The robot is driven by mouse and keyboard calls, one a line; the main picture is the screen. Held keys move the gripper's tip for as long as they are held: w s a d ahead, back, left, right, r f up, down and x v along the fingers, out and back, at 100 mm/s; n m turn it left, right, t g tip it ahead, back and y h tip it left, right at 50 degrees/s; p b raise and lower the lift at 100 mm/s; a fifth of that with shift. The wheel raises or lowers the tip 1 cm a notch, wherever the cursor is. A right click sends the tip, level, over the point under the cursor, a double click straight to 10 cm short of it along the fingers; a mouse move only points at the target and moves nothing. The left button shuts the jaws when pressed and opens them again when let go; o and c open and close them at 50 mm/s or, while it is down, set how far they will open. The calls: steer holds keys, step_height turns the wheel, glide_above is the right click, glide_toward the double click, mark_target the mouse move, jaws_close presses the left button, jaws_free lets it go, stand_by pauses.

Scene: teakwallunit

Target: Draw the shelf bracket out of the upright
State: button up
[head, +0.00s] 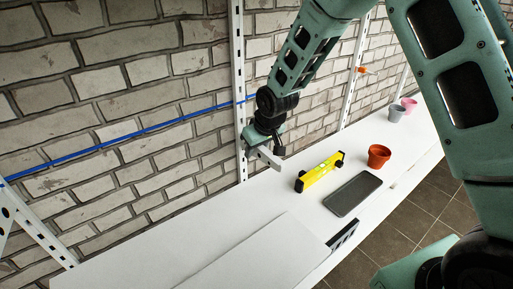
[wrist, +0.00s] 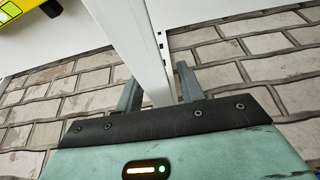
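The shelf bracket (head: 268,158) is a short pale bar standing out from the white slotted upright (head: 238,75) on the brick wall, just above the shelf top. My gripper (head: 252,147) is at the upright, at the bracket's wall end. In the wrist view the bracket (wrist: 125,35) runs as a white bar down between the two grey fingers of my gripper (wrist: 158,85). One finger lies close along each side; I cannot tell whether both press on it. Dark slots of the upright show at the bar's right edge. The bracket's hooks are hidden.
On the white shelf (head: 130,255) lie a yellow level (head: 320,172), a dark flat tablet-like slab (head: 353,194) and a terracotta pot (head: 379,156). Smaller pink (head: 409,105) and grey (head: 394,112) pots stand farther back. A blue line (head: 130,137) crosses the wall.

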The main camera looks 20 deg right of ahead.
mark_target(279, 161)
jaws_close()
steer(key=shift+s, duration=0.1)
steer(key=shift+s+d, duration=0.2)
steer(key=shift+s, duration=0.4)
steer(key=shift+s+d, duration=0.2)
steer(key=shift+s, duration=0.4)
steer(key=shift+s, duration=0.15)
stand_by(0.3)
steer(key=shift+s+d+b, duration=0.15)
steer(key=shift+s+d, duration=0.1)
steer(key=shift+s, duration=0.45)
steer(key=shift+s+d+b, duration=0.15)
steer(key=shift+s+d, duration=0.1)
steer(key=shift+s, duration=0.45)
steer(key=shift+s, duration=0.1)
steer(key=shift+s+d, duration=0.25)
steer(key=shift+s, duration=0.4)
steer(key=shift+s+d, duration=0.25)
steer(key=shift+s, duration=0.4)
steer(key=shift+s, duration=0.15)
